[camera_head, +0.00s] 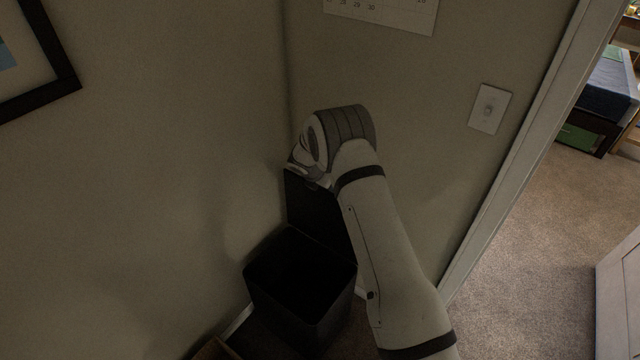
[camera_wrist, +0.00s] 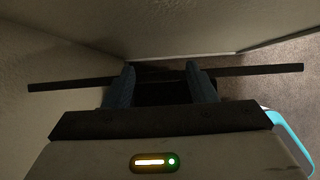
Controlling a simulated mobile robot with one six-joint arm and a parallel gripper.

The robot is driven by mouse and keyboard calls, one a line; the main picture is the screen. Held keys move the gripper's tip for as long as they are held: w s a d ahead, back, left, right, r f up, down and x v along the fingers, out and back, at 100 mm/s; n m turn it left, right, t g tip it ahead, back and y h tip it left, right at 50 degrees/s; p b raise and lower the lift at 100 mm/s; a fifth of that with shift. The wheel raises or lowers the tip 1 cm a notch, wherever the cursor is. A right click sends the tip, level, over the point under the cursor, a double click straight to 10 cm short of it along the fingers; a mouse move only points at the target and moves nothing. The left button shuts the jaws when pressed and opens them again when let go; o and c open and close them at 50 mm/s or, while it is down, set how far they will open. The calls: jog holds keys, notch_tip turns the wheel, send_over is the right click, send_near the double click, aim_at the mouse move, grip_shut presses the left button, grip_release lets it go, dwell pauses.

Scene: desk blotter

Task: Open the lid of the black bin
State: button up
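The black bin (camera_head: 277,308) stands in the corner at the lower middle of the head view. Its top is open and its inside is dark. The lid (camera_head: 308,208) stands raised, roughly upright, at the bin's back side by the wall. My arm covers the lid's right part and upper edge. In the wrist view, my gripper (camera_wrist: 160,74) has its two fingers apart, with a dark surface between and beyond them. A long thin dark edge (camera_wrist: 70,84), probably the lid's, runs across behind the fingers. I cannot tell whether they touch it. The fingers are hidden in the head view.
Walls (camera_head: 170,180) meet in the corner close behind the bin. A light switch (camera_head: 490,108) and a calendar (camera_head: 385,10) are on the right wall. A door frame (camera_head: 520,150) stands further right, with open carpet (camera_head: 535,260) beyond. A framed picture (camera_head: 60,70) hangs at left.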

jog(key=shift+o, duration=1)
jog(key=shift+a, duration=0.1)
jog(key=shift+r, duration=0.1)
jog(key=b+v, duration=0.1)
jog(key=v, duration=0.6)
jog(key=shift+s+a+r, duration=0.15)
jog(key=shift+r, duration=0.15)
jog(key=s+d+r+m+g, duration=0.1)
jog(key=s+d+r+m, duration=0.4)
jog(key=s+r+m, duration=0.4)
jog(key=s+d+r+m, duration=0.4)
jog(key=s+d+r, duration=0.25)
jog(key=r, duration=0.45)
jog(key=s+d+r+m+y, duration=0.1)
jog(key=s+r+m, duration=0.1)
jog(key=s+m, duration=0.5)
jog(key=s+d+r+m+y, duration=0.1)
jog(key=s+m, duration=0.7)
jog(key=s, duration=1.1)
jog(key=shift+s+d+r+g+y, duration=0.2)
jog(key=shift+s+r+g+y, duration=0.15)
jog(key=shift+r+y, duration=0.4)
